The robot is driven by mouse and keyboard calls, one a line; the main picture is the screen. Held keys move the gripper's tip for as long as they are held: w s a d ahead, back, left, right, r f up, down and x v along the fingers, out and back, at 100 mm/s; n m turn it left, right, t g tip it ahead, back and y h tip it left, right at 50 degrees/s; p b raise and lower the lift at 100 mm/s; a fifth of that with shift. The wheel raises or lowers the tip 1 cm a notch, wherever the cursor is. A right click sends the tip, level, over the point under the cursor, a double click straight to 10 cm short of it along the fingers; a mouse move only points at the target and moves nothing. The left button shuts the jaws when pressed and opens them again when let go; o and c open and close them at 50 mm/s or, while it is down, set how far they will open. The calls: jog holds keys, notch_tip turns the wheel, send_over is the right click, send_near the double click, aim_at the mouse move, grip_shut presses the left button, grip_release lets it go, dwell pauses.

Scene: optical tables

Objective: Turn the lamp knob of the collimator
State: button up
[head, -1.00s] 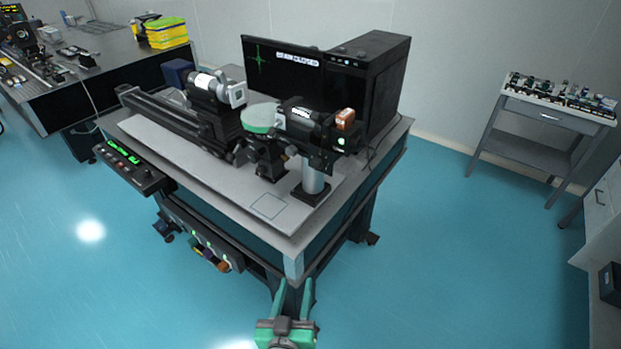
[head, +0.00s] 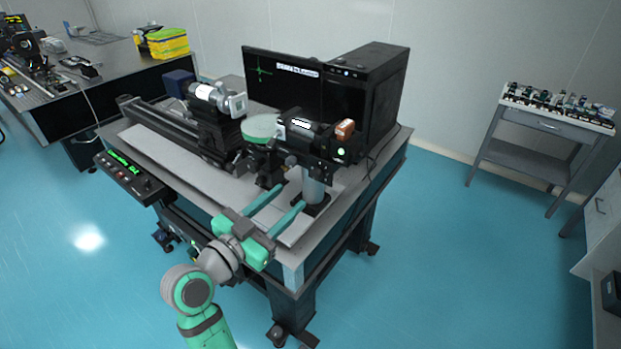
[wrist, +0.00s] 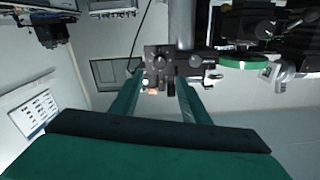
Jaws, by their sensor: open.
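A black instrument body (head: 308,133) with a white label stands on a grey post (head: 313,187) at the table's near right. It appears to be the collimator. Its right end has an orange-brown block or knob (head: 345,127) and a lit green spot. In the wrist view the instrument (wrist: 165,66) appears inverted, beyond the fingertips, with a small orange part (wrist: 153,92) between them. My gripper (head: 291,196) is open and empty over the table's front edge, pointing toward the post. It also shows in the wrist view (wrist: 160,80). I cannot tell which part is the lamp knob.
A green disc (head: 262,127) and a second black instrument (head: 213,97) on a rail stand left of the collimator. A monitor (head: 283,79) and black computer case (head: 372,95) stand behind. A control box (head: 130,175) hangs at the left edge.

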aim_at(314, 176)
jog(key=x, duration=1)
jog(key=shift+w+d, duration=0.1)
jog(key=shift+d, duration=0.05)
jog(key=shift+c, duration=0.7)
jog(key=c, duration=0.9)
